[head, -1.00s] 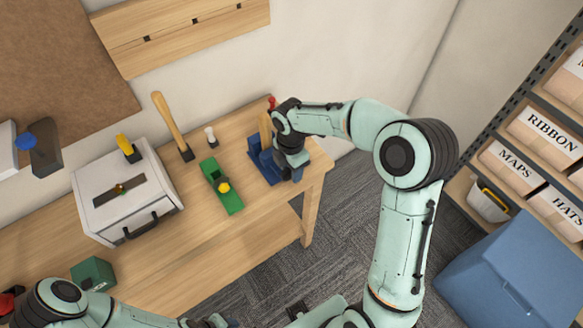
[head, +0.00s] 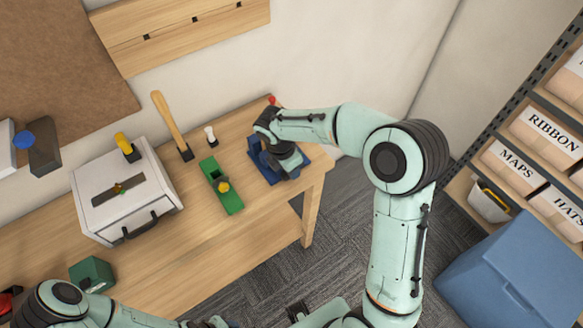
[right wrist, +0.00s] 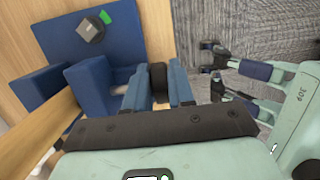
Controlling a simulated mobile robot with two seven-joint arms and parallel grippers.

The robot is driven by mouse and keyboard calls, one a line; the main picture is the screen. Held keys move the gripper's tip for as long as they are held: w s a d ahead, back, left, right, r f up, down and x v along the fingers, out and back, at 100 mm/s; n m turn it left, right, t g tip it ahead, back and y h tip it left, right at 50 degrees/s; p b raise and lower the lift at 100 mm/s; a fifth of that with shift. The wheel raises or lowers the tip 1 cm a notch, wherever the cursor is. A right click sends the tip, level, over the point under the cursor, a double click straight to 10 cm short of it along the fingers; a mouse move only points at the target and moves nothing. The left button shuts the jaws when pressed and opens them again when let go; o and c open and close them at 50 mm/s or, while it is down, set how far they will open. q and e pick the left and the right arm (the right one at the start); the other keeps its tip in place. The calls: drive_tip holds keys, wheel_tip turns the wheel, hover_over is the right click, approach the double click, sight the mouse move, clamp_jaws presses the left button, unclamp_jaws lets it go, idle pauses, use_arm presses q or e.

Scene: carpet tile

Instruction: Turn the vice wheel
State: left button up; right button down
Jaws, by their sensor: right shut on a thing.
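The blue vice (head: 255,152) sits near the right end of the wooden workbench. It also shows in the right wrist view (right wrist: 58,88), at the left. My right gripper (head: 288,162) is at the vice's front side. In the right wrist view, its two blue fingers (right wrist: 157,88) are shut on a dark wheel (right wrist: 158,74), one finger on each side. In the head view, the gripper and my arm hide the wheel. My left gripper (head: 208,322) is barely in view at the bottom edge, away from the vice, and its fingers cannot be made out.
A green plane (head: 220,186) lies left of the vice. A mallet (head: 171,126), a small white-handled tool (head: 211,135) and a white case (head: 127,193) stand farther left. A green block (head: 92,271) is near the front. A blue bin (head: 515,265) and shelves are at the right.

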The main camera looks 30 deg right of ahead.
sight(283, 172)
drive_tip(key=h, duration=0.2)
drive_tip(key=shift+a+h, duration=0.35)
drive_tip(key=shift+h, duration=0.05)
drive_tip(key=h, duration=0.3)
drive_tip(key=shift+a+r+t+h, duration=0.1)
drive_tip(key=shift+a+t+h, duration=0.2)
drive_tip(key=h, duration=0.4)
drive_tip(key=shift+a, duration=0.35)
use_arm(q)
drive_tip(key=shift+w+r+p, duration=0.25)
drive_tip(key=shift+r+p, duration=0.1)
use_arm(e)
drive_tip(key=shift+a+f+h, duration=0.1)
drive_tip(key=shift+f+h, duration=0.05)
drive_tip(key=shift+h, duration=0.8)
drive_tip(key=shift+a+f+h, duration=0.1)
drive_tip(key=shift+h, duration=0.85)
drive_tip(key=c, duration=1)
unclamp_jaws()
drive_tip(key=shift+c, duration=0.2)
use_arm(q)
drive_tip(key=w+r+p, duration=0.2)
drive_tip(key=r, duration=0.1)
drive_tip(key=shift+w+r, duration=0.1)
drive_tip(key=shift+w, duration=0.25)
use_arm(e)
wheel_tip(283, 172, up, 20)
